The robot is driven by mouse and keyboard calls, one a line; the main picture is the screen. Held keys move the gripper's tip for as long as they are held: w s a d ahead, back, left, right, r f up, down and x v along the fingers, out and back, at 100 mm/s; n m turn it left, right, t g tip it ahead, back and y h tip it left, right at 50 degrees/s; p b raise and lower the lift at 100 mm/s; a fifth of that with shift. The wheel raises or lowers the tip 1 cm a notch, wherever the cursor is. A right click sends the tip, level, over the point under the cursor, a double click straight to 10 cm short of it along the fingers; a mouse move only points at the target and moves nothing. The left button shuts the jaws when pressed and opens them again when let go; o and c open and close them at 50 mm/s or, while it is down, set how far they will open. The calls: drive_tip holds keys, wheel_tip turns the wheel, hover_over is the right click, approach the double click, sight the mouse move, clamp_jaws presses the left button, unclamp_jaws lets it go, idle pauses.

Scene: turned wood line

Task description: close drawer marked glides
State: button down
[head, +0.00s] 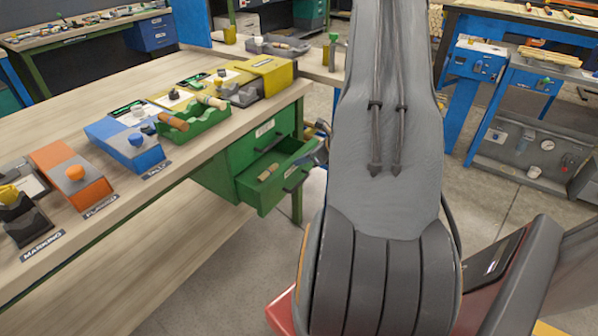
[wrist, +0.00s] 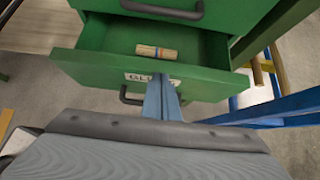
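The glides drawer (wrist: 95,68) is the lower drawer of a green cabinet and stands pulled out. Its label starts with "GLI"; my fingers hide the rest. A dark handle (wrist: 128,97) sits below the label, partly hidden by my fingers. In the head view the open drawer (head: 250,193) hangs under the bench. My gripper (wrist: 163,90) points at the drawer front with its blue-grey fingers together and nothing seen between them. I cannot tell whether they touch it. In the head view my arm hides most of it.
An upper drawer (head: 250,146) above is shut and has its own handle (wrist: 162,10). The workbench (head: 85,112) carries a green tray (head: 205,122), a blue box (head: 125,146) and an orange box (head: 70,175). A green bench leg (head: 297,206) stands beside the drawer.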

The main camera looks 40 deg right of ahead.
drive_tip(key=w+a+b, duration=0.1)
drive_tip(key=w+b, duration=0.1)
drive_tip(key=w, duration=0.5)
drive_tip(key=shift+w+a, duration=0.25)
drive_tip(key=shift+a, duration=0.1)
drive_tip(key=shift+s, duration=0.15)
